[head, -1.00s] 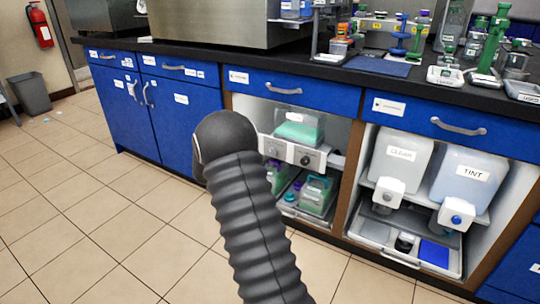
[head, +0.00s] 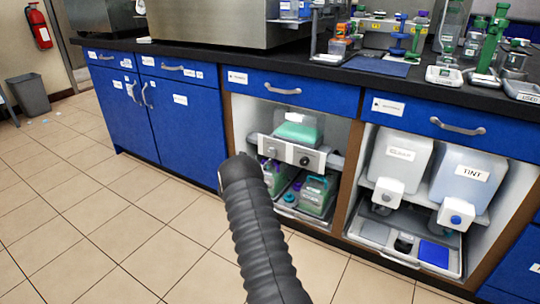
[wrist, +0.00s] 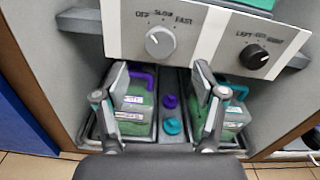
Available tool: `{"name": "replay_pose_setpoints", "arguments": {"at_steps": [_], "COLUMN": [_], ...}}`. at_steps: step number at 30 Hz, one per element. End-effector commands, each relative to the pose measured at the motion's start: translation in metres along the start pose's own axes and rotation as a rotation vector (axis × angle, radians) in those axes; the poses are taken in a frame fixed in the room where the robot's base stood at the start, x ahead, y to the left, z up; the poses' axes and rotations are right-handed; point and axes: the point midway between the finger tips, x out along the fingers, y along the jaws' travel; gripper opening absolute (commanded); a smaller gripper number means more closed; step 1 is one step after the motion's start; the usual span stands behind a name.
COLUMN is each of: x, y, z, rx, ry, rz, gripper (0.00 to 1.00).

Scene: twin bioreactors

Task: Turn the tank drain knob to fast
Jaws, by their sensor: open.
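In the wrist view a pale control panel (wrist: 200,20) carries two knobs. The left one, a silver knob (wrist: 160,42), has OFF, SLOW and FAST printed around it; I cannot tell surely which mark it points at. My gripper (wrist: 160,76) is open and empty, its fingertips apart, just below the silver knob in the picture. No finger visibly touches it. In the head view the panel (head: 288,153) sits in the open cabinet bay, right of the end of my arm, and my fingers are hidden.
A black knob (wrist: 256,56) marked LEFT, OFF, RIGHT is on the panel's right. Green-filled containers (head: 318,195) stand in a tray below, with purple and teal caps between them in the wrist view. Tanks labelled CLEAR (head: 400,158) and TINT (head: 468,180) fill the bay to the right.

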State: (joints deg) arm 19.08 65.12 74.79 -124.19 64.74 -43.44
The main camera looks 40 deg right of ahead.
Motion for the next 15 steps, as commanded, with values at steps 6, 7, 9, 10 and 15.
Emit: {"name": "replay_pose_setpoints", "arguments": {"at_steps": [6, 7, 9, 10, 15], "x": [0.04, 0.044, 0.053, 0.056, 0.068], "y": [-0.001, -0.001, -0.001, 0.0, 0.0], "z": [-0.001, -0.001, 0.0, -0.001, 0.0], "rx": [0.002, 0.002, 0.001, 0.001, 0.001], "ry": [0.0, 0.0, 0.0, 0.001, 0.0], "rz": [-0.002, -0.002, -0.002, -0.001, -0.001], "gripper": [0.7, 0.7, 0.7, 0.7, 0.7]}}
